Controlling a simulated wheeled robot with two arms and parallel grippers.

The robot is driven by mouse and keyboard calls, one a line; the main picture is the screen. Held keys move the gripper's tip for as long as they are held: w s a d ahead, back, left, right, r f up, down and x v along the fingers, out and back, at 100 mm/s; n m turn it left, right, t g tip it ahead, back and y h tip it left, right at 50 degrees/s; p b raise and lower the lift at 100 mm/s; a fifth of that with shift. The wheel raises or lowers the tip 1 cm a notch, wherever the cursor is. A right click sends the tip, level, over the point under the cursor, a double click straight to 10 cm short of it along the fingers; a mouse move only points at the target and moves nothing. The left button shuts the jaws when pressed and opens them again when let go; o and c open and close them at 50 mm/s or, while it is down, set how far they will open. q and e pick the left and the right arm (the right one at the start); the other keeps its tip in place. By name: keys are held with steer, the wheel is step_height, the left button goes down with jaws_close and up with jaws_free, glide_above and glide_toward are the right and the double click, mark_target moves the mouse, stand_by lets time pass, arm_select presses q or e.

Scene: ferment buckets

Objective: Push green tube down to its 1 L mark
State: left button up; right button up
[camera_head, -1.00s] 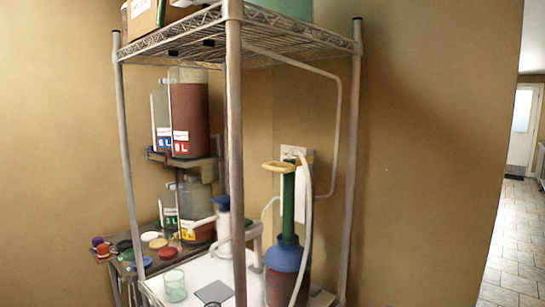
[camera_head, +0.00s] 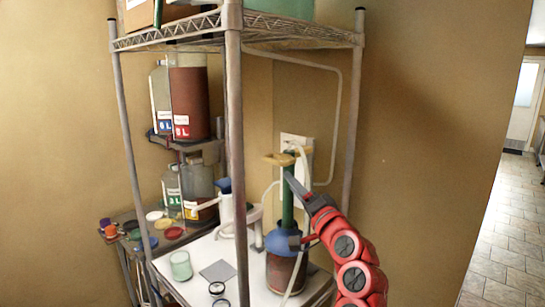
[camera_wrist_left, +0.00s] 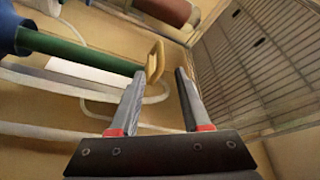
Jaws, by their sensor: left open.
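The green tube (camera_head: 288,205) stands upright in the blue cap (camera_head: 283,240) of a dark red bottle (camera_head: 284,272) on the rack's white shelf. A yellow handle (camera_head: 279,159) tops the tube. No 1 L mark can be made out. My left gripper (camera_head: 289,178) appears beside the upper tube, just below the handle. In the left wrist view, the tube (camera_wrist_left: 85,52) and yellow handle (camera_wrist_left: 155,63) lie beyond the open, empty fingers (camera_wrist_left: 158,80). Whether a finger touches the handle is unclear. My right gripper does not show.
A rack post (camera_head: 236,150) stands left of the bottle. A pale hose (camera_head: 304,205) runs close to the tube. Labelled containers (camera_head: 190,103) stand on a back-left ledge. A glass beaker (camera_head: 181,266) and a grey square (camera_head: 217,270) sit on the white shelf.

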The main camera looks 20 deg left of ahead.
mark_target(272, 161)
arm_select(q)
steer(key=p+x, duration=0.3)
steer(key=x, duration=0.8)
steer(key=shift+r, duration=0.15)
steer(key=shift+w+a+p, duration=0.4)
steer(key=shift+w+a, duration=0.05)
steer(key=shift+a, duration=0.1)
steer(key=shift+c, duration=0.3)
jaws_close()
